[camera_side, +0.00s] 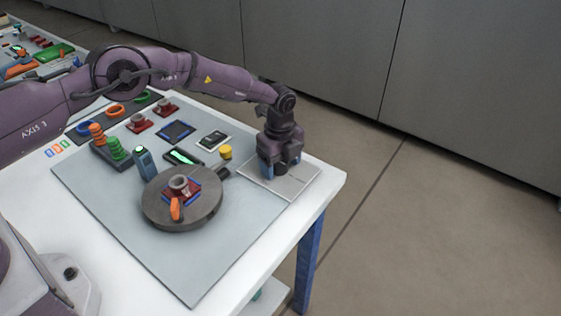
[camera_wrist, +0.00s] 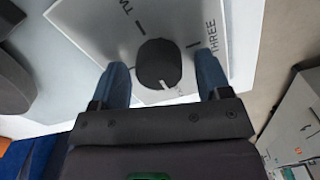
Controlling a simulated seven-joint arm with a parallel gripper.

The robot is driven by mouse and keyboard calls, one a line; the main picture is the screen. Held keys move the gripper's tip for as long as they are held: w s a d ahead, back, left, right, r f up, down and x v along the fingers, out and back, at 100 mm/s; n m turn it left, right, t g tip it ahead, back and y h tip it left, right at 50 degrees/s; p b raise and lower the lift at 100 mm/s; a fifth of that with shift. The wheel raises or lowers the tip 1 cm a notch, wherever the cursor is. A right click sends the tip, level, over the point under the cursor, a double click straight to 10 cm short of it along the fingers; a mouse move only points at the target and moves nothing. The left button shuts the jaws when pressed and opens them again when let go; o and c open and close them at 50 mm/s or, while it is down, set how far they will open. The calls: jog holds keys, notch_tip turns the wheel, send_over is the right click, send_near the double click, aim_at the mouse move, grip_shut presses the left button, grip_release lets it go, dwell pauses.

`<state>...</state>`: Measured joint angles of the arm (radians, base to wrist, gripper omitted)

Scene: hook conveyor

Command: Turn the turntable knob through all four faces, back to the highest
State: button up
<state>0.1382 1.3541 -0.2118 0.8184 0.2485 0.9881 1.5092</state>
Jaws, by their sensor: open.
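The dark round knob (camera_wrist: 158,62) stands on a pale plate (camera_wrist: 95,28) lettered THREE and a partly cut-off TW. Another label under the knob's near side is mostly hidden. A light mark shows on the knob's near side. My gripper (camera_wrist: 161,66) is open, with one blue finger on each side of the knob. I cannot tell whether either finger touches it. In the side view my gripper (camera_side: 280,170) is down over the plate (camera_side: 300,180) at the table's right corner. The grey round turntable (camera_side: 208,205) carries a red block with a grey ring and an orange piece.
A blue handheld device (camera_side: 145,163) stands left of the turntable. A yellow button (camera_side: 225,152) and a small screen unit (camera_side: 183,156) lie behind it. Orange and green stacked pieces (camera_side: 113,147) stand farther left. The front of the grey mat (camera_side: 190,270) is clear.

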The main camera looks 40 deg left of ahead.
jog(key=shift+c, duration=0.5)
jog(key=c, duration=0.8)
jog(key=shift+c, duration=0.2)
jog(key=shift+n, duration=0.3)
jog(key=n, duration=0.3)
jog(key=shift+w+n, duration=0.1)
jog(key=shift+n, duration=0.2)
jog(key=n, duration=0.4)
jog(key=shift+w+r+n, duration=0.1)
jog(key=shift+n, duration=0.2)
jog(key=n, duration=0.4)
jog(key=shift+w+a+n, duration=0.1)
jog(key=shift+w+n, duration=0.05)
jog(key=shift+n, duration=2.35)
